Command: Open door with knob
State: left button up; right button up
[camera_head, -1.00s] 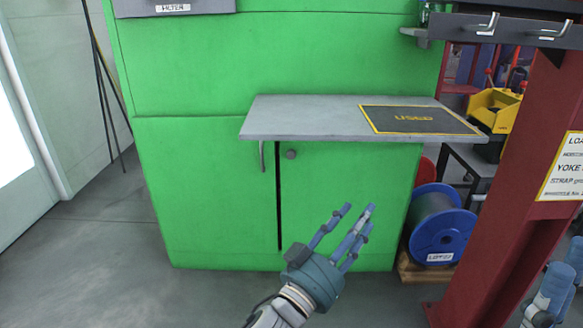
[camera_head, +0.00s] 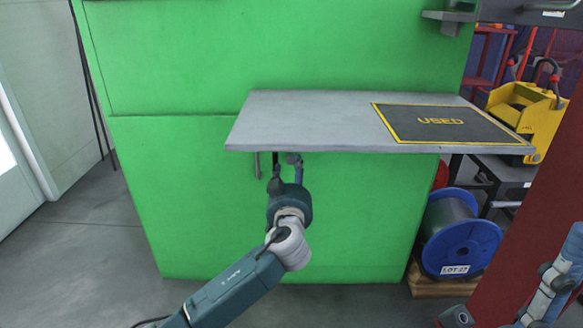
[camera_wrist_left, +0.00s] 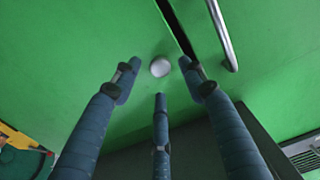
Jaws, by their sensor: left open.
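The round grey knob (camera_wrist_left: 160,67) sits on the green cabinet door (camera_head: 365,215), beside a dark vertical gap. In the head view the knob is hidden behind my left gripper (camera_head: 285,162), which is under the edge of the grey shelf. In the left wrist view the left gripper (camera_wrist_left: 160,80) is open, its three fingers spread around the knob. The fingertips appear close to the door, and I see no clear contact with the knob. Part of my right arm or hand (camera_head: 548,295) shows at the lower right; its fingers cannot be made out clearly.
The grey shelf (camera_head: 300,115) with a "USED" mat (camera_head: 440,122) juts out just above the left gripper. A bar handle (camera_wrist_left: 222,35) is on the neighbouring panel across the gap. A blue cable reel (camera_head: 460,245) and a red post (camera_head: 530,235) stand to the right. Floor at left is clear.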

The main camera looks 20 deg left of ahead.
aim_at(291, 162)
pick_arm(q)
jog(key=shift+b+x, duration=0.45)
jog(key=shift+x, duration=1.65)
grip_shut()
